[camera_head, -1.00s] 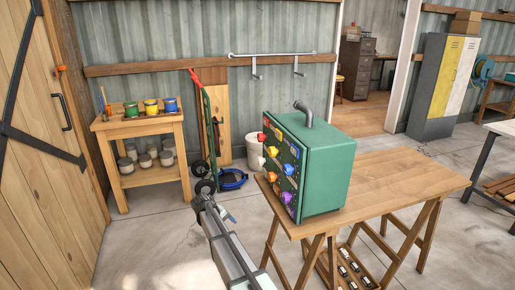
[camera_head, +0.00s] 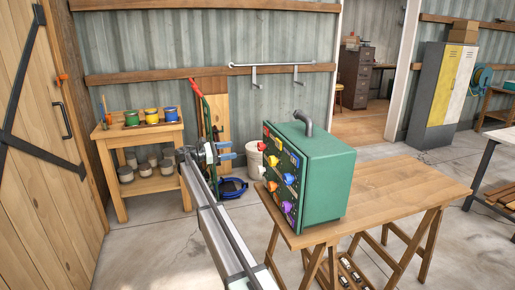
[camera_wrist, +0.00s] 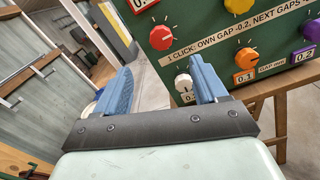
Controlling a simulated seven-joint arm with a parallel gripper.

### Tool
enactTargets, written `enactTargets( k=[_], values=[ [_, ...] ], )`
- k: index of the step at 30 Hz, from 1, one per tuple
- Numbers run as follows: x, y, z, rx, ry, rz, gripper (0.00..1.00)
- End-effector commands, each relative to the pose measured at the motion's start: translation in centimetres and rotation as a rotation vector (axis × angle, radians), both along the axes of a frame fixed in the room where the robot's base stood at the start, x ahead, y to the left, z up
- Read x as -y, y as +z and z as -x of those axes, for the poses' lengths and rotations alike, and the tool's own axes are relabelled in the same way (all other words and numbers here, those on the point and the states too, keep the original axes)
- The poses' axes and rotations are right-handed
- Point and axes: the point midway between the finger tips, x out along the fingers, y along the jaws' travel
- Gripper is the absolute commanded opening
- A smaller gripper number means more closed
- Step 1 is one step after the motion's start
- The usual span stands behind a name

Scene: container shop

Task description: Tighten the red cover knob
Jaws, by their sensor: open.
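The green box (camera_head: 330,185) stands on the wooden table with colored knobs on its left-facing panel. In the wrist view a red knob (camera_wrist: 163,38) with a white pointer mark sits on the panel, above a printed strip and ahead of the fingers. A red knob (camera_head: 262,146) also shows on the panel's left edge in the head view. My gripper (camera_head: 229,151) is open and empty, left of the panel and apart from it. In the wrist view its blue fingers (camera_wrist: 160,68) are spread, the right one overlapping the panel's lower left corner in the picture.
A white knob (camera_wrist: 183,83) shows just left of the right finger. The wooden table (camera_head: 400,185) is clear right of the box. A paint shelf (camera_head: 140,140) and hand truck stand behind.

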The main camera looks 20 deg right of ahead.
Motion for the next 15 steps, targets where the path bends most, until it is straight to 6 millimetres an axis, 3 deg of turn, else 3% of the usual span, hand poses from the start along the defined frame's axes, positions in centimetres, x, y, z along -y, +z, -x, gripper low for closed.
enactTargets(
  k=[8,15],
  values=[
    [0.6,-0.1,0.1,-0.099,-0.003,-0.002,0.71],
    [4.0,-0.1,0.1,-0.098,-0.003,-0.003,0.71]
  ],
)
